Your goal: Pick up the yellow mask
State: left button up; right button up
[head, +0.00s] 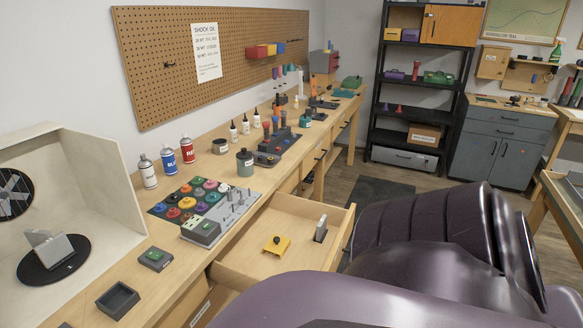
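A small flat yellow piece with a dark round knob, which fits the yellow mask (283,248), lies in the open drawer (247,263). It rests on the drawer floor, left of a pale upright block (321,229) on a dark base. Nothing touches it. Neither of my grippers shows in the head view. A dark purple arm of mine fills the lower right and covers part of the drawer's near side.
The workbench (222,167) runs along the pegboard wall. It carries spray cans (167,160), a tray of colored round parts (190,201), a grey box (117,300) and a white booth (92,189). A black shelf (405,85) stands behind.

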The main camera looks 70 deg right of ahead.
aim_at(277, 244)
jog(key=k+z, duration=0.15)
jog(key=z, duration=0.3)
jog(key=k+z, duration=0.15)
jog(key=z, duration=1.6)
jog(key=j+z, duration=0.1)
jog(key=j, duration=0.7)
jog(key=i+j, duration=0.1)
jog(key=i, duration=0.2)
jog(key=k+u, duration=0.1)
jog(key=k, duration=0.4)
jog(key=u, duration=1.25)
jog(key=i+l+u, duration=0.1)
jog(key=i+l, duration=0.25)
jog(key=l, duration=0.1)
